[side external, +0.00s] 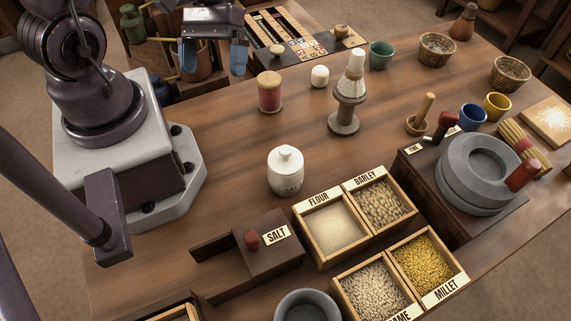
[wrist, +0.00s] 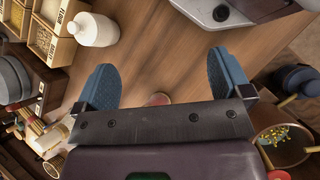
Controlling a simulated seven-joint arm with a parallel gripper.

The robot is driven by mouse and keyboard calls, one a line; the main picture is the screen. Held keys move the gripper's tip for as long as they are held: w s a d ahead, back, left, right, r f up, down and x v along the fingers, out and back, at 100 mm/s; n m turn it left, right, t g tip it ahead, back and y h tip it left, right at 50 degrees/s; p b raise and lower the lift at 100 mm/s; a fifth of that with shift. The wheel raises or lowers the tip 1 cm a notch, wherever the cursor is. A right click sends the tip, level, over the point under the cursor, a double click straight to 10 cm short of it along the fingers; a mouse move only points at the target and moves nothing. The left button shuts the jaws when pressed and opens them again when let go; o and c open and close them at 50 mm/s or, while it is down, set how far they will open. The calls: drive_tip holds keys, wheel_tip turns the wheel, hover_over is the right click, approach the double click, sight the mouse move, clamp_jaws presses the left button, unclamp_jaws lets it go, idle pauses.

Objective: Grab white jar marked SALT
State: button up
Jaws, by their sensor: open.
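The white lidded jar (side external: 286,172) stands upright on the wooden table, left of the flour bin. My gripper (side external: 213,57) is at the top of the side view, well behind and above the jar. Its blue fingers are spread with nothing between them, and in the wrist view my gripper (wrist: 161,62) is over bare table.
A dark box with a SALT plate (side external: 277,236) and red knob sits in front of the jar. Labelled bins (side external: 335,228) stand to its right. Table left of the jar is clear.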

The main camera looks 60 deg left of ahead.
sight(298, 172)
drive_tip(key=d+f+n+h, duration=0.1)
drive_tip(key=f+n+h, duration=0.1)
drive_tip(key=f+h, duration=0.1)
drive_tip(key=s+d+f+n+t+h, duration=0.1)
drive_tip(key=d+f+n+h, duration=0.1)
drive_tip(key=n+h, duration=0.1)
drive_tip(key=d+f+n+t+h, duration=0.1)
drive_tip(key=f+n+h, duration=0.2)
drive_tip(key=shift+s+d+f, duration=0.2)
drive_tip(key=shift+s+f, duration=0.15)
drive_tip(key=shift+s, duration=0.05)
drive_tip(key=n+t, duration=0.1)
drive_tip(key=d+f+n+t+h, duration=0.1)
drive_tip(key=w+f+n+t+h, duration=0.1)
drive_tip(key=shift+d+t, duration=0.3)
drive_tip(key=shift+t, duration=0.1)
drive_tip(key=w+n+t, duration=0.2)
drive_tip(key=shift+w+a+f+t, duration=0.15)
drive_tip(key=shift+w+f+t, duration=0.05)
drive_tip(key=shift+w+t, duration=0.2)
drive_tip(key=shift+w+d+r, duration=0.15)
drive_tip(key=shift+w+d, duration=0.05)
drive_tip(key=shift+d, duration=0.05)
drive_tip(key=x, duration=1.2)
drive_tip(key=shift+d+r, duration=0.1)
drive_tip(key=shift+d, duration=0.1)
drive_tip(key=c, duration=1)
drive_tip(key=shift+c, duration=1.1)
drive_tip(key=shift+r, duration=0.15)
